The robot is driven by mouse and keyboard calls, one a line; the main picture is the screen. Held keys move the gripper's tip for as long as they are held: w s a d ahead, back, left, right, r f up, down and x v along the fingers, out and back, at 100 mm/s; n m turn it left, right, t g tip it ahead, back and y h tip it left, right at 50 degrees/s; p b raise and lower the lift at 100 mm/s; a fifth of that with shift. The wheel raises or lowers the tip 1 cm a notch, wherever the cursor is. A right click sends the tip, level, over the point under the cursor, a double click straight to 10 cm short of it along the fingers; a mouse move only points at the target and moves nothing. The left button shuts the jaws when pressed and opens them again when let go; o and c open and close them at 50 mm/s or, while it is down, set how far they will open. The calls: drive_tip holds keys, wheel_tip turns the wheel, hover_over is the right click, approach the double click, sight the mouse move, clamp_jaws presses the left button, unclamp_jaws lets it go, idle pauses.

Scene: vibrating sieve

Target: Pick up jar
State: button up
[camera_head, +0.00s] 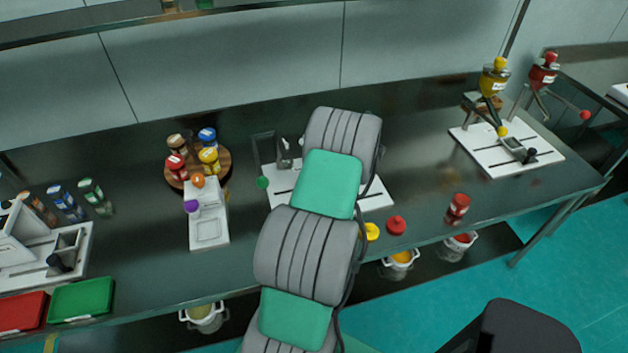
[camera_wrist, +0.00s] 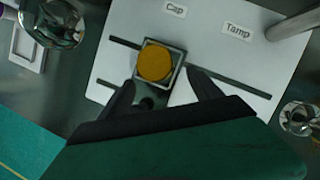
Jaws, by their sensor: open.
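In the wrist view, a round yellow-topped jar (camera_wrist: 156,62) sits in a small square holder (camera_wrist: 178,58) on a white board (camera_wrist: 215,60). I cannot tell whether the yellow is a lid or contents. My gripper (camera_wrist: 162,82) is open, its two dark fingers reaching over the board on either side of the holder's near edge. Nothing shows held between them. In the head view my arm hides the gripper, that jar and part of the middle white board (camera_head: 375,196).
The board has "Cap" and "Tamp" labels. Glass vessels (camera_wrist: 60,22) (camera_wrist: 300,118) stand near its sides. In the head view, a yellow lid (camera_head: 372,232), a red lid (camera_head: 397,225) and a red jar (camera_head: 459,205) lie right of my arm. A wooden turntable (camera_head: 223,165) holds several jars.

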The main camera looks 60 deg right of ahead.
drive_tip(key=x, duration=0.3)
drive_tip(key=shift+w+f+p, duration=0.15)
drive_tip(key=shift+p, duration=0.15)
drive_tip(key=c, duration=1.6)
drive_tip(key=shift+r, duration=0.4)
wheel_tip(320, 180, up, 3)
drive_tip(key=shift+f+b, duration=0.2)
drive_tip(key=shift+b, duration=0.2)
drive_tip(key=s+a+r+b, duration=0.3)
drive_tip(key=s+a+r, duration=0.5)
drive_tip(key=a, duration=0.4)
drive_tip(key=shift+w+d+f+b, duration=0.25)
drive_tip(key=shift+w+d+f, duration=1)
drive_tip(key=shift+d+f, duration=0.45)
drive_tip(key=shift+w+d+f+b, duration=0.2)
drive_tip(key=shift+w+d+f, duration=1.15)
drive_tip(key=shift+d, duration=0.5)
drive_tip(key=shift+w+d+f+b, duration=0.25)
drive_tip(key=shift+w+d+f, duration=0.95)
drive_tip(key=shift+d+f, duration=0.5)
